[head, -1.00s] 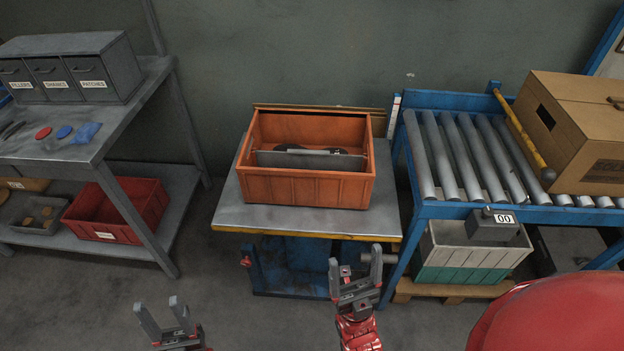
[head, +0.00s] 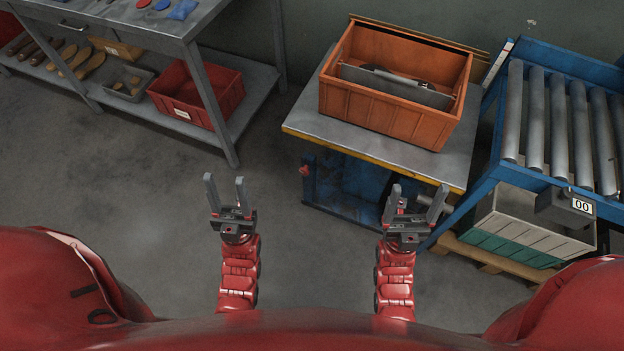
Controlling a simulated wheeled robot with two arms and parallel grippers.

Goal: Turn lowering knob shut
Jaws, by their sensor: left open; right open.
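The lowering knob appears to be the small red knob (head: 304,171) on the left side of the blue lift table base (head: 345,185), below the table top (head: 390,150). My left gripper (head: 225,180) is open and empty, to the left of the knob and apart from it. My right gripper (head: 416,190) is open and empty, in front of the blue base and hiding part of its right side. The knob is too small to tell how far it is turned.
An orange crate (head: 385,118) with a grey divider stands on the lift table. A blue-framed roller conveyor (head: 500,155) is close on the right, with a grey and green crate (head: 520,232) underneath. A workbench (head: 150,25) stands at the left. The floor between is clear.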

